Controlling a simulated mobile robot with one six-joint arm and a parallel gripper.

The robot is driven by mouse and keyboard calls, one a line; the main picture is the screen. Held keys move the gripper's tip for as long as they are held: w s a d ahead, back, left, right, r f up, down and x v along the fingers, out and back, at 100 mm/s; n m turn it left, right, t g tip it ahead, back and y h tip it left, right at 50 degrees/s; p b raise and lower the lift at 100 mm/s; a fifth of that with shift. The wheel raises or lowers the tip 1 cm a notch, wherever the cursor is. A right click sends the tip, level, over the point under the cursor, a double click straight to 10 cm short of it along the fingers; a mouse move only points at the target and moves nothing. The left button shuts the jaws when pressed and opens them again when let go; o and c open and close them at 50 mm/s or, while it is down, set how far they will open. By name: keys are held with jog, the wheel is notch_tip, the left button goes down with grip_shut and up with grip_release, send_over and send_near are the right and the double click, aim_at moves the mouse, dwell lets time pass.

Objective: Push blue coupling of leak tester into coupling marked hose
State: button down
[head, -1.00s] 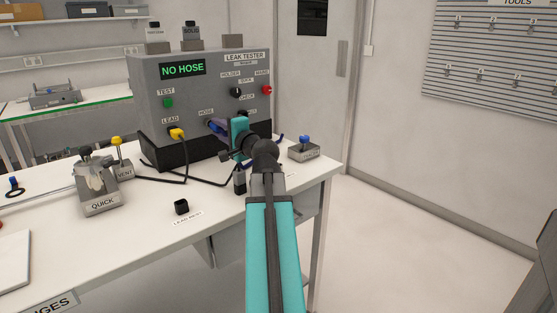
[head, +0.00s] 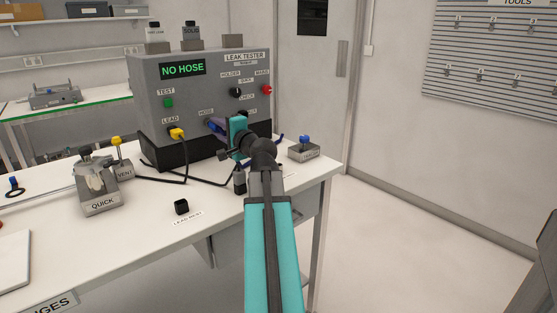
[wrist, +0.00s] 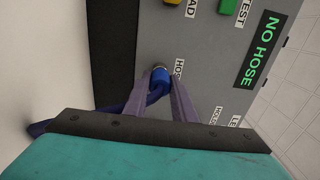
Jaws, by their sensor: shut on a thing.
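The grey leak tester (head: 152,88) stands on the bench, and its green display (head: 182,68) reads "NO HOSE". The blue coupling (wrist: 160,77) is at the socket beside the "HOSE" label in the wrist view. My gripper (wrist: 160,88) is shut on it, one finger on each side. The coupling's front end is against or very near the metal socket, and I cannot tell how far in it sits. A dark blue hose (wrist: 118,112) runs back from it under my gripper. In the head view my gripper (head: 216,126) hides most of the coupling.
A yellow plug (head: 177,133) with a black cable sits in the "LEAD" socket left of the hose socket. A "QUICK" clamp block (head: 102,204), a small black holder (head: 181,207) and a grey block with a blue knob (head: 304,152) stand on the bench.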

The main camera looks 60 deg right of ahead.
aim_at(219, 128)
jog(key=shift+w+d, duration=0.2)
jog(key=shift+w, duration=0.35)
dwell(1.4)
jog(key=c, duration=1.4)
grip_release()
jog(key=shift+s, duration=0.1)
jog(key=shift+v, duration=3.4)
jog(key=shift+s, duration=0.1)
